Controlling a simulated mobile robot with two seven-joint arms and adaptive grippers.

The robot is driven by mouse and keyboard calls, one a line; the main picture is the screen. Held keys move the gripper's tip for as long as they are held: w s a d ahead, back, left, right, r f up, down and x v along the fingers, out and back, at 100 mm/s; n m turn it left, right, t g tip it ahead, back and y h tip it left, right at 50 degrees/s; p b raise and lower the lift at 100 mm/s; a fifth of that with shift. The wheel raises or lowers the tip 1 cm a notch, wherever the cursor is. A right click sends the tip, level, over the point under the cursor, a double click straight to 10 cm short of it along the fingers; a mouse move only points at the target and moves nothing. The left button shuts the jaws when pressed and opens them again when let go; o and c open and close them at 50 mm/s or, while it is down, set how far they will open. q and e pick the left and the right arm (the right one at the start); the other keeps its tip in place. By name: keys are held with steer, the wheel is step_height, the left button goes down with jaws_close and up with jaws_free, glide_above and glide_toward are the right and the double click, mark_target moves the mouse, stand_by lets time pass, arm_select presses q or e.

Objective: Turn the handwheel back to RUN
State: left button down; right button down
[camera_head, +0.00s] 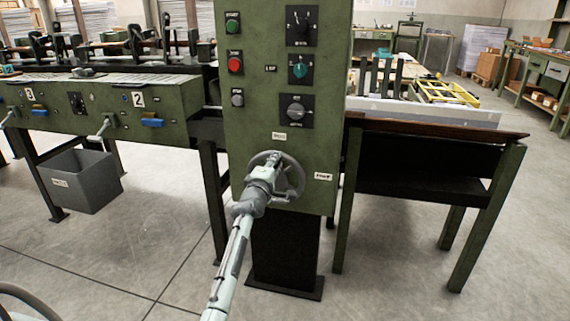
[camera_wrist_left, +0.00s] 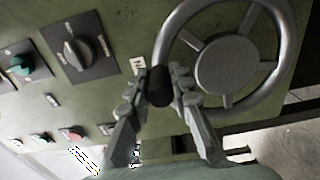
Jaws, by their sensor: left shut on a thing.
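The grey spoked handwheel (camera_head: 302,178) is mounted low on the front of the green cabinet. Its hub and spokes show large in the left wrist view (camera_wrist_left: 224,63). My left gripper (camera_head: 266,168) is at the wheel's upper left part in the head view and covers some of the rim. In the left wrist view, its fingers (camera_wrist_left: 160,88) are shut on the black handle knob (camera_wrist_left: 159,84) at the wheel's rim. A pale label (camera_head: 279,136) sits above the wheel and another (camera_head: 323,177) to its right; their lettering is too small to read surely. My right gripper is not in view.
Above the wheel, the cabinet (camera_head: 262,108) carries green, red and grey buttons and several rotary switches (camera_head: 297,110). A green bench (camera_head: 170,102) with a grey bin (camera_head: 82,180) stands left. A dark-topped table (camera_head: 430,123) stands right. Floor in front is open.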

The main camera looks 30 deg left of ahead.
arm_select(q)
steer(key=shift+s+a+r+n, duration=0.1)
steer(key=shift+a+r+n, duration=0.1)
steer(key=shift+a+n, duration=0.35)
steer(key=shift+s+a+r+n, duration=0.1)
steer(key=shift+a+r+n, duration=0.05)
steer(key=shift+a+n, duration=0.35)
steer(key=c, duration=1.3)
jaws_free()
steer(key=shift+f, duration=0.1)
steer(key=shift+c, duration=0.2)
steer(key=shift+d, duration=0.1)
steer(key=v, duration=1.2)
